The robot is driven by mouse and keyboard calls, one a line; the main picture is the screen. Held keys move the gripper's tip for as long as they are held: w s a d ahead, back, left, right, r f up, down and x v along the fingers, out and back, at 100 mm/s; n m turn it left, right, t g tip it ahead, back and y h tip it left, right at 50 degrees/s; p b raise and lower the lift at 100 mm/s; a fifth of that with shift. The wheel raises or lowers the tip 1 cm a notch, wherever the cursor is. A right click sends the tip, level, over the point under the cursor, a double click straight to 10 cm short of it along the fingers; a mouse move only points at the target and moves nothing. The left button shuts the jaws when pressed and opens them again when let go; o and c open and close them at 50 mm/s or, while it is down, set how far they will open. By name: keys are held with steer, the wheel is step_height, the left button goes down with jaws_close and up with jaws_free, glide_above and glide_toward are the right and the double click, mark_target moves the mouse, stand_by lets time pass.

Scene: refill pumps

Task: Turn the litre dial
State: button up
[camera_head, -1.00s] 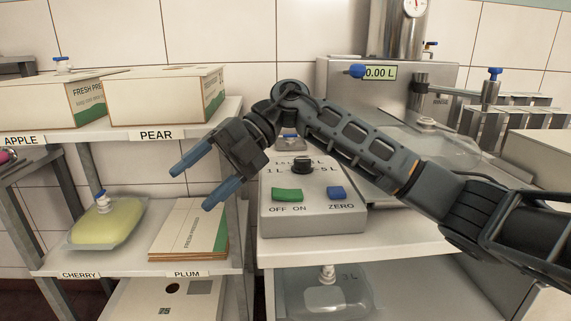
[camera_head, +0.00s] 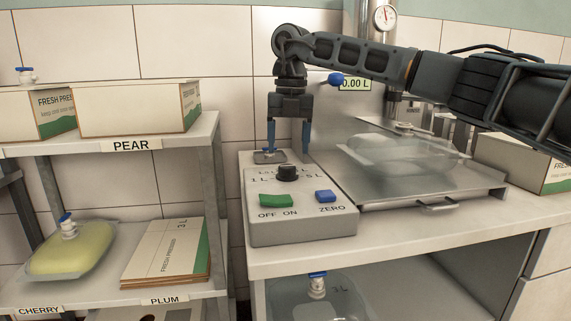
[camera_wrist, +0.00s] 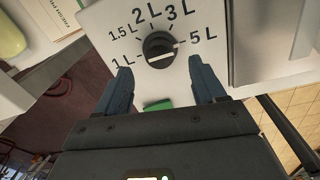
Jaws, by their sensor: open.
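The litre dial (camera_head: 287,173) is a black round knob on top of the grey control box (camera_head: 300,229). In the wrist view the dial (camera_wrist: 159,47) sits among the marks 1 L, 1.5 L, 2 L, 3 L and 5 L. A pale line on the knob points towards the 5 L side. My gripper (camera_head: 288,150) is open and points down, above and behind the dial in the head view. In the wrist view its two fingers (camera_wrist: 165,72) are spread on either side, just short of the dial, with nothing between them. I see no contact with the dial.
A green OFF/ON switch (camera_head: 276,201) and a blue ZERO button (camera_head: 326,196) are on the box front. A cloudy pouch (camera_head: 395,150) lies on the machine's tray to the right. A shelf with cartons (camera_head: 140,108) stands at the left.

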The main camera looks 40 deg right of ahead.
mark_target(287, 166)
step_height(287, 166, down, 5)
steer(key=shift+a+r, duration=0.1)
stand_by(0.3)
steer(key=c, duration=1.1)
